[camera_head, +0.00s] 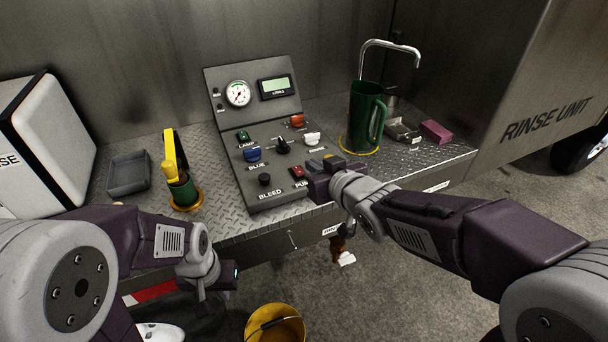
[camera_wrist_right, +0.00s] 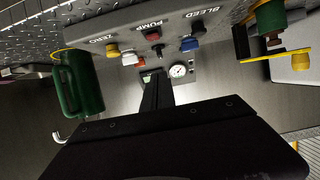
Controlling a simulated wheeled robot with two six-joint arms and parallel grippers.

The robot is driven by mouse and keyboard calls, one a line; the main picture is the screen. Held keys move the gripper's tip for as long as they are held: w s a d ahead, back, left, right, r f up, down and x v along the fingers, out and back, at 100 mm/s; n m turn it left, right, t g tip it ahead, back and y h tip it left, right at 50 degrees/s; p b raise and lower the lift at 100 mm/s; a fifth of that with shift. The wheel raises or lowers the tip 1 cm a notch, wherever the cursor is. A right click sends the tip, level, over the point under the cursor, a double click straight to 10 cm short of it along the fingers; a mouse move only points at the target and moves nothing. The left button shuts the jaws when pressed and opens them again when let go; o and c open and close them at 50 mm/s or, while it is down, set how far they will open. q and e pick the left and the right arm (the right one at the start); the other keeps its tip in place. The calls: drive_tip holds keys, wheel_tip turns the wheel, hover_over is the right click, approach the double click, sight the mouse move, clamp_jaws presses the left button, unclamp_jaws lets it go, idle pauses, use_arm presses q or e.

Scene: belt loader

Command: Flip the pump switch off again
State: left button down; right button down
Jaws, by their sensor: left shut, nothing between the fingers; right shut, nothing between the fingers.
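The grey control panel (camera_head: 262,185) stands on the bench. Its red pump switch (camera_head: 297,171) sits at the front right; it also shows in the right wrist view (camera_wrist_right: 152,36) under the upside-down PUMP label. Which way it is tipped I cannot tell. My right gripper (camera_head: 316,166) is shut and empty, just right of the switch in the head view. In the right wrist view its dark fingers (camera_wrist_right: 155,92) point toward the panel, with the switch beyond their tips; contact is not clear. My left gripper (camera_head: 232,275) is shut and empty, low in front of the bench edge.
Near the pump switch are the black bleed knob (camera_head: 265,180), blue switch (camera_head: 253,154), white switch (camera_head: 312,139) and yellow zero knob (camera_wrist_right: 112,50). A green jug (camera_head: 361,118) stands right of the panel. A green-and-yellow item (camera_head: 183,190) stands left. A yellow bucket (camera_head: 262,335) is below.

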hover_over(304, 173)
drive_tip(key=s, duration=0.2)
drive_tip(key=f, duration=0.3)
drive_tip(key=shift+w+a+f+b, duration=0.2)
drive_tip(key=shift+a+b, duration=0.05)
drive_tip(key=shift+b, duration=0.15)
drive_tip(key=f, duration=0.2)
drive_tip(key=shift+s+d+f+b, duration=0.15)
drive_tip(key=shift+s+f+b, duration=0.15)
drive_tip(key=shift+b, duration=0.1)
drive_tip(key=shift+f, duration=0.4)
drive_tip(key=shift+s, duration=0.1)
